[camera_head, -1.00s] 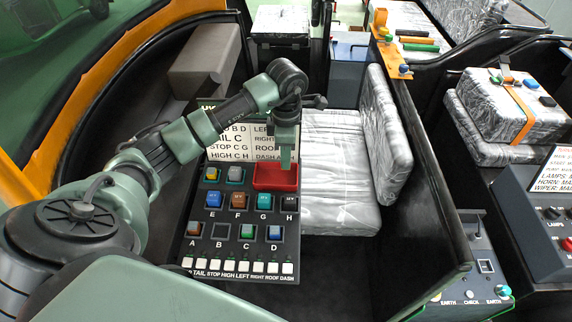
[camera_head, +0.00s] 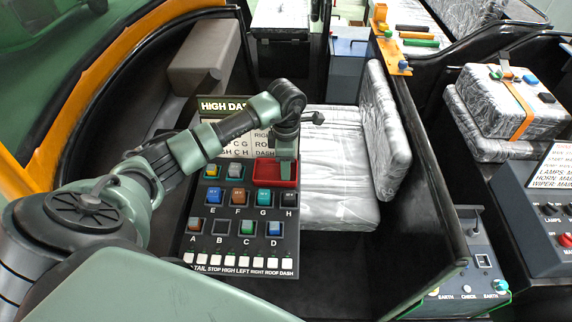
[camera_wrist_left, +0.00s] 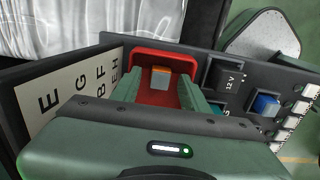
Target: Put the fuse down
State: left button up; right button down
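The fuse (camera_wrist_left: 160,77), a small block with an orange top, shows in the left wrist view inside the red tray (camera_wrist_left: 178,58). My left gripper (camera_wrist_left: 160,88) is over the tray with its two green fingers apart, one on each side of the fuse, and a gap shows on both sides. In the head view my left gripper (camera_head: 286,178) points down into the red tray (camera_head: 262,171) at the upper right of the fuse panel and hides the fuse. My right gripper is not in view.
The dark panel (camera_head: 207,251) holds several coloured fuses in lettered sockets, and socket B (camera_head: 220,228) looks empty. A lettered sign (camera_head: 222,105) stands behind it. A plastic-wrapped seat (camera_head: 335,190) lies to the right of the tray.

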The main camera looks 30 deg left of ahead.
pick_arm(q)
jog(key=shift+r, duration=0.1)
jog(key=shift+r, duration=0.6)
notch_tip(320, 180, up, 11)
jog(key=b, duration=0.3)
